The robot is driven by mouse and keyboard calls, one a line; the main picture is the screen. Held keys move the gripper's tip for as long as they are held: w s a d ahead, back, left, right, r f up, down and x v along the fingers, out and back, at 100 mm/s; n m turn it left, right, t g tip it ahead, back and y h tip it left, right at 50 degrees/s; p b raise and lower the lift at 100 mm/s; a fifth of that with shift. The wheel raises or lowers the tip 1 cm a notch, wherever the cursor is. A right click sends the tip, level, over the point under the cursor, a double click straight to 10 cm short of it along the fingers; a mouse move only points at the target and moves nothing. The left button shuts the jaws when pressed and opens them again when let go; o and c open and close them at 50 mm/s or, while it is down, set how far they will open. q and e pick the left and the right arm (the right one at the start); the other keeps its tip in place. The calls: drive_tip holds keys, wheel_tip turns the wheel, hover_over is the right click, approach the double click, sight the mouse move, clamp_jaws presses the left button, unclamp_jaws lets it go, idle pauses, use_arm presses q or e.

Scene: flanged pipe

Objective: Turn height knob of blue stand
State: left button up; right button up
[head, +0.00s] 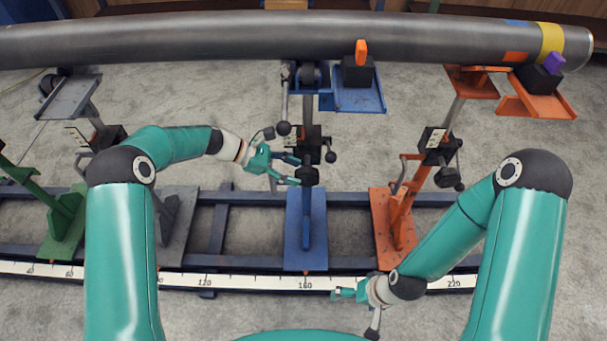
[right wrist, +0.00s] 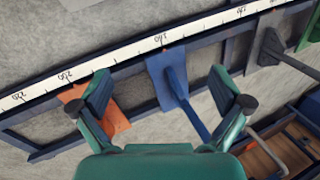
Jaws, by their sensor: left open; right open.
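The blue stand (head: 306,228) stands in the middle of the head view, its base on the rail frame near the 160 mark. Black round knobs sit on its post: one at mid-height (head: 308,176), one to the right (head: 330,157) and one higher left (head: 284,128). I cannot tell for sure which is the height knob. My left gripper (head: 298,171) is open, its fingers pointing right beside the mid-height knob; contact is unclear. My right gripper (head: 338,294) is open and low near the scale. In the right wrist view my right gripper (right wrist: 160,80) frames the blue base (right wrist: 165,85), with nothing held.
A long dark pipe (head: 220,38) crosses the top above the stands. An orange stand (head: 393,225) is to the right; grey (head: 178,225) and green (head: 62,225) stands are to the left. A white scale (head: 240,283) runs along the front rail. Concrete floor is clear at far right.

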use_arm(q)
drive_tip(key=v, duration=0.7)
use_arm(e)
drive_tip(key=shift+c, duration=0.2)
